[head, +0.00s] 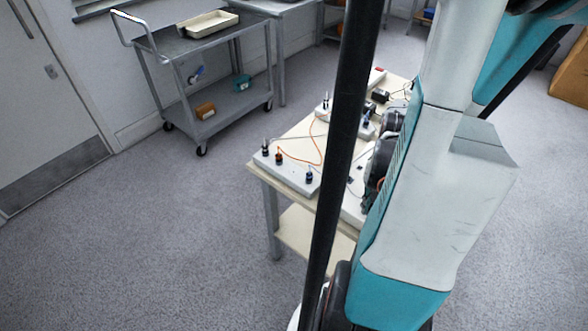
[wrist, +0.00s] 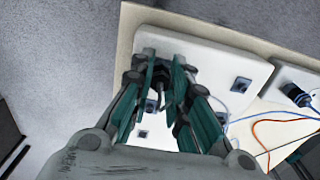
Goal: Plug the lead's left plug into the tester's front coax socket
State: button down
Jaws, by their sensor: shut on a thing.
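In the wrist view my gripper (wrist: 165,68) is shut on a small dark plug (wrist: 163,88), held between the fingertips above a white box that looks like the tester (wrist: 205,55). The fingers hide part of the plug, and I cannot tell whether it touches the box. The box's face has several small dark square sockets; one socket (wrist: 241,84) is clear to the right of the fingers, another (wrist: 150,105) shows between them. A thin pale-blue lead (wrist: 240,119) runs at the box's lower right edge. In the head view my arm hides the gripper's work area.
The cream table (head: 262,177) carries another white box (head: 289,176) with upright dark posts and an orange wire (head: 318,150). In the wrist view a blue-ended post (wrist: 296,94) stands to the right. A grey cart (head: 190,80) stands at the back left. Floor left of the table is clear.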

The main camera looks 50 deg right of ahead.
jog(key=shift+f, duration=0.1)
dwell(0.3)
jog(key=m, duration=0.4)
jog(key=shift+m, duration=2)
jog(key=m, duration=0.4)
jog(key=c, duration=1.5)
grip_release()
